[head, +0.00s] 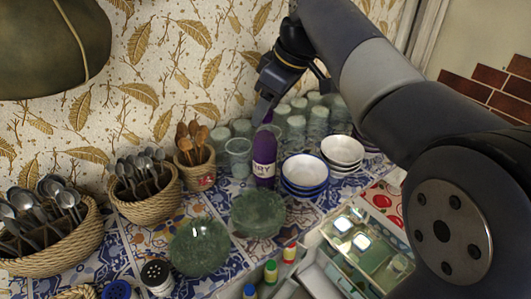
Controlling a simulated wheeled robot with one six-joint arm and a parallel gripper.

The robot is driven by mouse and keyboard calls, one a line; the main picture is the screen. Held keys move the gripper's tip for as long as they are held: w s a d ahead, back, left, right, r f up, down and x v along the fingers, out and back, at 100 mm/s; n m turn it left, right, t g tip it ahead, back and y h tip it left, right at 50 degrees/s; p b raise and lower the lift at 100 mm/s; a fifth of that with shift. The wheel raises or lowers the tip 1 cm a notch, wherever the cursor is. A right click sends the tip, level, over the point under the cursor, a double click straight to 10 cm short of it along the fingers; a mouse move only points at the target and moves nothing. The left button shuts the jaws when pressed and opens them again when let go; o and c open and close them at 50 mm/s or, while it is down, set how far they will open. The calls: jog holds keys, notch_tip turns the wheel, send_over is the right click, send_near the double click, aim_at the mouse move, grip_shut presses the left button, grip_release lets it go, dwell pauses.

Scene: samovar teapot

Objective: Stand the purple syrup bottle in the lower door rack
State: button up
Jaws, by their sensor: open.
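The purple syrup bottle (264,158) stands upright on the patterned tile counter, between a clear glass and a stack of blue-rimmed bowls. It has a pale label with dark letters. My gripper (266,108) is open at the top of the bottle, with a finger showing close to its cap. Whether a finger touches the bottle I cannot tell. The lower door rack cannot be made out for certain; an open pale compartment (318,281) with small coloured-cap bottles shows at the bottom edge.
Blue-rimmed bowls (305,172) and white bowls (342,150) stand right of the bottle, several glasses (238,150) behind and left. Green glass plates (258,213) lie in front. Baskets of spoons (146,200) and a pot of wooden spoons (196,172) stand left. A lamp hangs upper left.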

aim_at(265, 149)
jog(key=shift+p+x, duration=0.3)
jog(key=shift+x, duration=1.5)
jog(key=shift+c, duration=0.5)
grip_shut()
jog(key=shift+r, duration=0.1)
